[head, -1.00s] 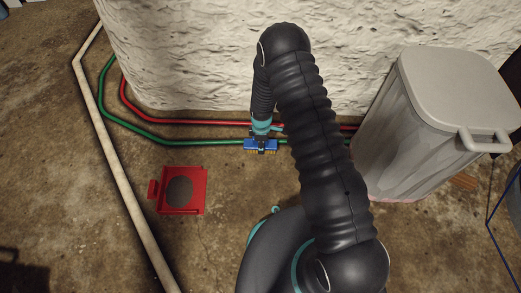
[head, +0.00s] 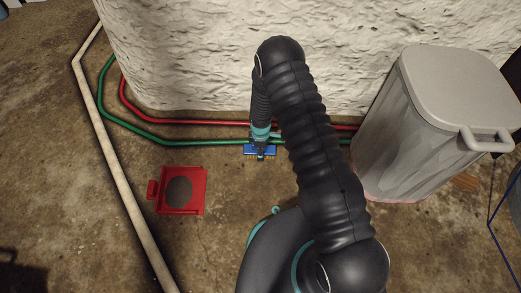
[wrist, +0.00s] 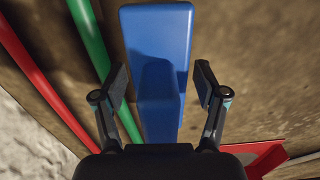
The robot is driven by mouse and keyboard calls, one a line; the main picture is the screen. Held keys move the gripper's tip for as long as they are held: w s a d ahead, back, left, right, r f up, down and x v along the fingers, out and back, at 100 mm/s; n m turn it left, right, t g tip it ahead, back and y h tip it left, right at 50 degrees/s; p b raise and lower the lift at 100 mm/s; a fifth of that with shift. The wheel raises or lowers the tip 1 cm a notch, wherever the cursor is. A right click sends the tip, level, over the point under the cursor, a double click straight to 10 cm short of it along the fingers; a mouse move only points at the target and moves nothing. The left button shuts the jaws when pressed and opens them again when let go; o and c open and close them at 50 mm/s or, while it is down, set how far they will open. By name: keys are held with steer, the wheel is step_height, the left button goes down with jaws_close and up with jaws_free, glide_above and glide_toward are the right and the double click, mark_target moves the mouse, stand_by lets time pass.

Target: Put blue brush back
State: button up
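In the wrist view the brush (wrist: 158,40) lies between the two fingers of my gripper (wrist: 160,86). The fingers are open, with a gap on each side of the brush, and do not appear to touch it.
A red dustpan (head: 194,207) with a dark grey patch in it lies on the floor to the left. Green (head: 190,143) and red (head: 190,122) pipes run along the white wall. A lidded grey bin (head: 410,140) stands right. Floor in front is mostly clear.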

step_height(320, 180, up, 12)
steer(key=shift+r+p, duration=0.25)
steer(key=shift+p, duration=0.5)
steer(key=s+d+r+m+t, duration=0.1)
steer(key=d+r+m, duration=0.2)
steer(key=r, duration=0.7)
steer(key=s+d+r+m+t, duration=0.1)
steer(key=s+d+r+m, duration=0.1)
steer(key=r, duration=0.9)
steer(key=s+d+r+m+t, duration=0.1)
steer(key=d+r+m, duration=0.2)
steer(key=r, duration=0.7)
steer(key=s+d+r+m+t, duration=0.1)
steer(key=s+d+r+m, duration=0.3)
steer(key=s+r, duration=0.4)
steer(key=s+d+r+m+t, duration=0.1)
steer(key=s+d+r+m, duration=0.3)
steer(key=s, duration=1.2)
step_height(320, 180, up, 4)
steer(key=shift+f+m+t, duration=0.1)
steer(key=shift+m+t, duration=0.2)
steer(key=shift+m, duration=0.5)
steer(key=shift+d, duration=0.1)
